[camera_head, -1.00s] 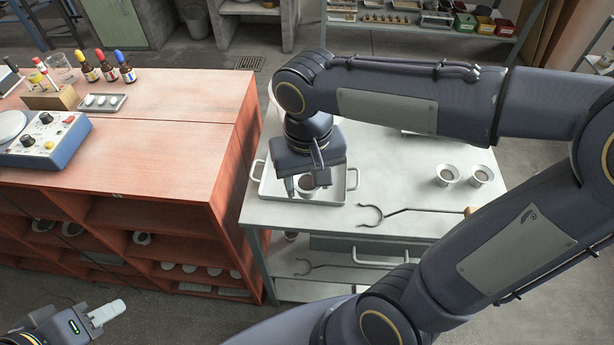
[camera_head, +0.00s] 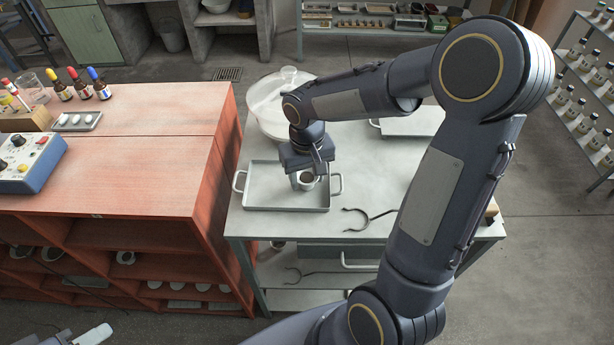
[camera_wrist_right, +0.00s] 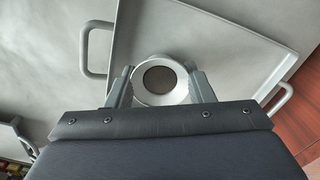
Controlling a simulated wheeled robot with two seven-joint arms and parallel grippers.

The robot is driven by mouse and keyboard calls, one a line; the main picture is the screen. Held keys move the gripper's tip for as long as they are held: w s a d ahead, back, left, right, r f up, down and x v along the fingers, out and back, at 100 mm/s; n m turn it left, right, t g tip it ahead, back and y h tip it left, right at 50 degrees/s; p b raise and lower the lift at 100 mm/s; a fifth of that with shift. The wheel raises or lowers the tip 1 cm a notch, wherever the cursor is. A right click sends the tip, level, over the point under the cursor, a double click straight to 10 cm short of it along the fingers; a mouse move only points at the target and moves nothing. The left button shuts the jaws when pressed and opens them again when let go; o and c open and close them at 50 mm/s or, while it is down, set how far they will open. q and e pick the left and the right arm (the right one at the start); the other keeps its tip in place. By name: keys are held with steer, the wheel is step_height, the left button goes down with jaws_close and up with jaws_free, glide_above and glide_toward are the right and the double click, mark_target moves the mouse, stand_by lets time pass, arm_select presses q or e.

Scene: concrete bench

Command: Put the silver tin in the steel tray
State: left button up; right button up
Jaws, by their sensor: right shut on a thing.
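The silver tin (camera_head: 305,182) is a small round metal cup with a dark brownish inside. My right gripper (camera_head: 308,172) is shut on it, with one finger on each side of the tin (camera_wrist_right: 160,80) in the right wrist view. The tin is over the right part of the steel tray (camera_head: 262,197), inside its rim as seen from above. I cannot tell whether its base touches the tray floor. The tray (camera_wrist_right: 215,35) is shallow and grey with a handle at each end. Only a pale finger of my left gripper (camera_head: 95,335) shows at the lower left edge.
A hooked tool (camera_head: 362,218) lies on the bench (camera_head: 350,150) right of the tray. A pale round vessel (camera_head: 268,105) and another tray (camera_head: 412,122) stand behind. The red cabinet (camera_head: 150,170) adjoins on the left. My right arm hides the bench's right part.

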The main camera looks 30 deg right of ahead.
steer(key=shift+f, duration=0.25)
steer(key=shift+f, duration=0.15)
steer(key=o, duration=1)
steer(key=shift+c, duration=0.2)
